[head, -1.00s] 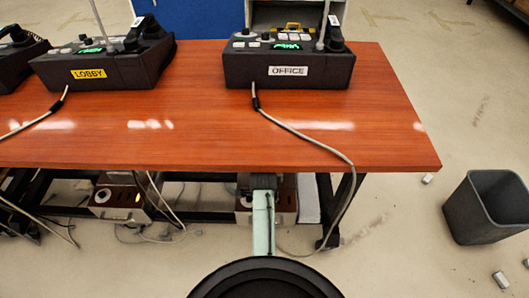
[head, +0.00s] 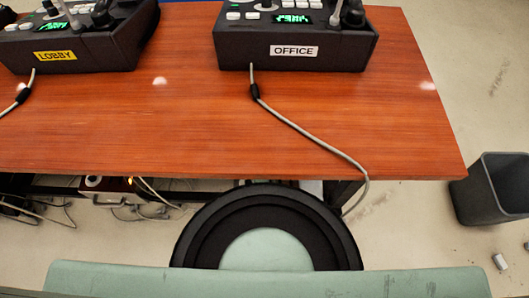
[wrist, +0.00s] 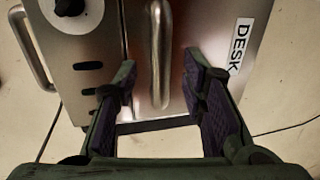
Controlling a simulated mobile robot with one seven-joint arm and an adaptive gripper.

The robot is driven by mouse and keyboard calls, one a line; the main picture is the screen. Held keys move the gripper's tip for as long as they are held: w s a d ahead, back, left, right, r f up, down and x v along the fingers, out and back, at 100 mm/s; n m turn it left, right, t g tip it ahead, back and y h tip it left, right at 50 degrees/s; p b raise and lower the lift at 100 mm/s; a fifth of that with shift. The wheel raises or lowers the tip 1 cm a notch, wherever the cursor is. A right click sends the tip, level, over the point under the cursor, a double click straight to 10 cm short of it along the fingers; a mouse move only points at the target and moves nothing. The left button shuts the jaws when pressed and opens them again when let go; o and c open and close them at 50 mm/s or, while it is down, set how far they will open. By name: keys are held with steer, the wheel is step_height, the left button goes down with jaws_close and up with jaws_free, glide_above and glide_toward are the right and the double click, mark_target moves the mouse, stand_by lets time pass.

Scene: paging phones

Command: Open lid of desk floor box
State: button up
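The floor box labelled DESK shows in the wrist view as a brushed-metal box (wrist: 205,22). A bar handle (wrist: 160,50) stands upright in the picture on its front, right of a seam between two panels. My gripper (wrist: 160,75) is open, with one dark-padded finger on each side of the handle's lower part. I cannot tell whether either finger touches it. The lid looks closed. In the head view my own arm hides my gripper, and I cannot make out the DESK box under the table.
A red-brown table (head: 200,130) carries the OFFICE phone (head: 295,50) and LOBBY phone (head: 80,55). A cable (head: 310,135) hangs over its front edge. A grey bin (head: 490,190) stands right. Another box (head: 105,184) with cords sits underneath. A second handle (wrist: 32,45) is at left.

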steer(key=shift+w+f, duration=0.2)
steer(key=shift+f, duration=0.6)
steer(key=shift+w+f, duration=0.15)
steer(key=shift+f, duration=0.6)
steer(key=shift+c, duration=0.4)
jaws_close()
